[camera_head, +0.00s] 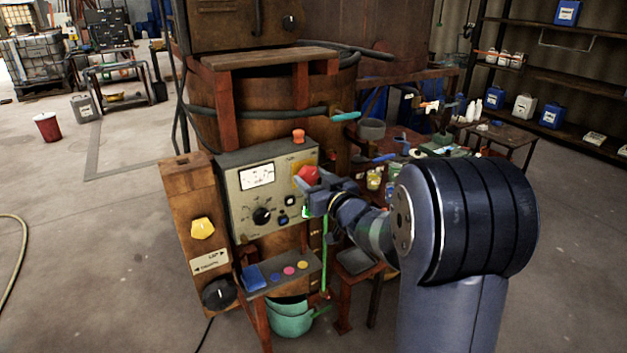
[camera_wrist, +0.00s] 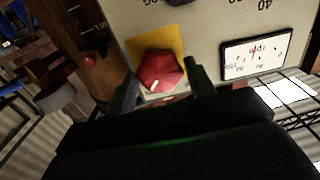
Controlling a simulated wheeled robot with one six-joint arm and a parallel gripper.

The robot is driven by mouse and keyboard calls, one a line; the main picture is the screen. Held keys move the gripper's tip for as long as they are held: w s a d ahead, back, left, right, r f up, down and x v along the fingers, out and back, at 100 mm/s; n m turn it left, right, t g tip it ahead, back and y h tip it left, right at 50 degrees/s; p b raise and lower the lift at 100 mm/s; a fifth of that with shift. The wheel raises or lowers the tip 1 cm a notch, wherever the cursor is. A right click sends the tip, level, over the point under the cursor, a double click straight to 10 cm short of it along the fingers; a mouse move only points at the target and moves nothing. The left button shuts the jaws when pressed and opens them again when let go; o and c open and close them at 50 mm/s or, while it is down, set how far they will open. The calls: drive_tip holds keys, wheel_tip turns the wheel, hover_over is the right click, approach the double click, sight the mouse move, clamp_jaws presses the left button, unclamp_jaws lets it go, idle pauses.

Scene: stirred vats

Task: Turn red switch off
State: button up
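The red switch (camera_head: 307,175) is a faceted rotary knob on a yellow plate, at the right side of the grey control panel (camera_head: 238,200). In the wrist view the red switch (camera_wrist: 160,70) shows a small white mark near its lower edge. My gripper (camera_head: 314,193) is at the switch in the head view and covers part of it. In the wrist view my gripper (camera_wrist: 161,80) has its two fingers apart, one on each side of the knob. Narrow gaps seem to show beside the knob. I cannot tell whether either finger touches it.
A post with a yellow knob (camera_head: 202,228) stands to the left. A small shelf (camera_head: 262,286) with coloured buttons juts out below. Open floor lies at left.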

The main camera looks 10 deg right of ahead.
drive_tip(key=c, duration=0.6)
drive_tip(key=shift+f+n+b, duration=0.15)
drive_tip(key=shift+n+b, duration=0.15)
drive_tip(key=shift+b, duration=0.1)
drive_tip(key=shift+f+n+b, duration=0.1)
drive_tip(key=shift+n+b, duration=0.7)
drive_tip(key=shift+b, duration=0.25)
drive_tip(key=n+b, duration=0.4)
drive_tip(key=shift+n, duration=0.3)
drive_tip(key=n+b, duration=0.4)
drive_tip(key=n, duration=0.1)
drive_tip(key=n+b, duration=0.3)
drive_tip(key=n, duration=0.3)
